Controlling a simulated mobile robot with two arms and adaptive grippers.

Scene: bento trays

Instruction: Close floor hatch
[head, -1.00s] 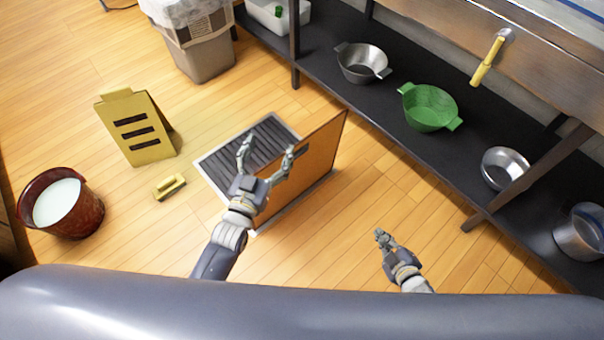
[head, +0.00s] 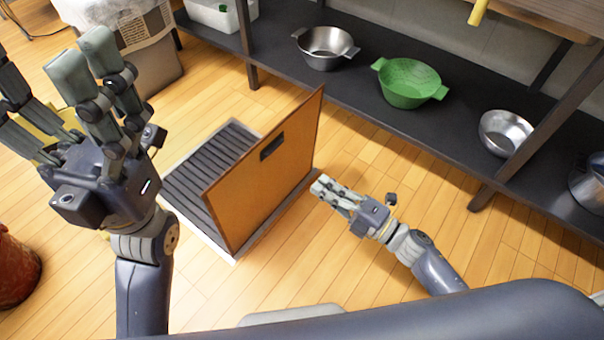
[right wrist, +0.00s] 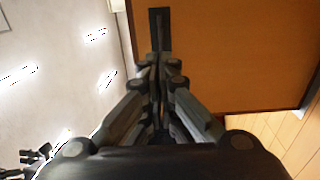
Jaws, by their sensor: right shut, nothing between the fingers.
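The floor hatch's wooden lid (head: 268,170) stands raised on edge, with a dark slot near its top. To its left is the opening, with a dark ribbed surface (head: 215,160) and a light metal frame (head: 185,215). My right gripper (head: 322,187) is shut and empty, to the right of the lid near its right edge. In the right wrist view the shut fingers (right wrist: 158,65) point toward the lid (right wrist: 225,55) and its slot (right wrist: 160,22); contact cannot be told. My left gripper (head: 52,75) is raised, open and empty, left of the hatch.
A black low shelf (head: 365,115) runs behind, holding a metal pot (head: 326,48), a green pot (head: 408,84) and a metal bowl (head: 505,134). A bin (head: 150,65) stands at upper left. A red bucket (head: 15,270) is at the left edge.

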